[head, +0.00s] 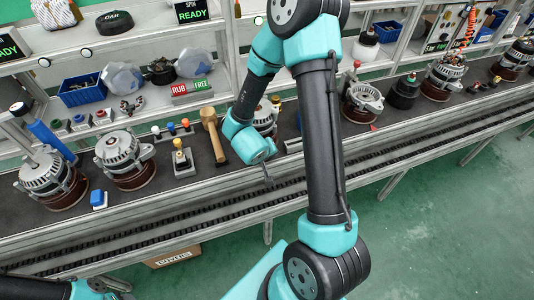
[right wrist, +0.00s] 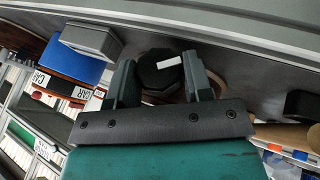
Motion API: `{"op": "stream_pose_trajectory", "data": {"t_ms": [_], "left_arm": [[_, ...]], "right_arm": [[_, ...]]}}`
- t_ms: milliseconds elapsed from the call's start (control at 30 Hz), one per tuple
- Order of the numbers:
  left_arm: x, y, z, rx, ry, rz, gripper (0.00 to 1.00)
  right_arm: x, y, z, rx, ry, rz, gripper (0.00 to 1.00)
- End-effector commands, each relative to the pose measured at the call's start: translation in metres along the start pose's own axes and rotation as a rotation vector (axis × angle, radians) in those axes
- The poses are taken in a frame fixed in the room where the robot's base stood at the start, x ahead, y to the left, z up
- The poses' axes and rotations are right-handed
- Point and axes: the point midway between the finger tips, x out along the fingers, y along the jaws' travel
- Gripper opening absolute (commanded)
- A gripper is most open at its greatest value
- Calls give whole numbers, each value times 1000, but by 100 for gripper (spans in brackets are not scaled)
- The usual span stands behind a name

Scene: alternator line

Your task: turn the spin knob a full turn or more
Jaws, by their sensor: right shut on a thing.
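A black, many-sided knob (right wrist: 160,72) with a white mark on its face shows in the right wrist view. My right gripper (right wrist: 160,84) has one finger on each side of it and is shut on it. Part of the knob's rim is hidden behind the gripper's palm. In the head view my right arm reaches over the conveyor, and the knob cannot be made out there. My left gripper (head: 116,286) shows only in part at the bottom left edge, and its jaws cannot be made out.
Several alternators (head: 124,157) on brown bases stand along the conveyor. A wooden mallet (head: 213,135) and a stand with a yellow-topped knob (head: 181,158) are left of my right arm. A blue block (head: 98,199) lies near the front edge. Shelves with a blue bin (head: 83,90) stand behind.

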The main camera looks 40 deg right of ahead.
Motion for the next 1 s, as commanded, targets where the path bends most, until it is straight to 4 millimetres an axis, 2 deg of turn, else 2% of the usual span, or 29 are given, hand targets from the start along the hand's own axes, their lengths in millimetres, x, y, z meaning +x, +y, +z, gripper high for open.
{"op": "stream_pose_trajectory", "data": {"t_ms": [467,500,700,767,1000], "left_arm": [[0,0,0,0,0,0,43],[0,0,0,0,0,0,43],[0,0,0,0,0,0,43],[0,0,0,0,0,0,43],[0,0,0,0,0,0,43]], "right_arm": [[0,1,0,-7,1,23,22],[0,1,0,-7,1,23,48],[0,0,0,-7,1,21,67],[0,0,0,-7,1,21,71],[0,0,0,-6,1,17,71]]}}
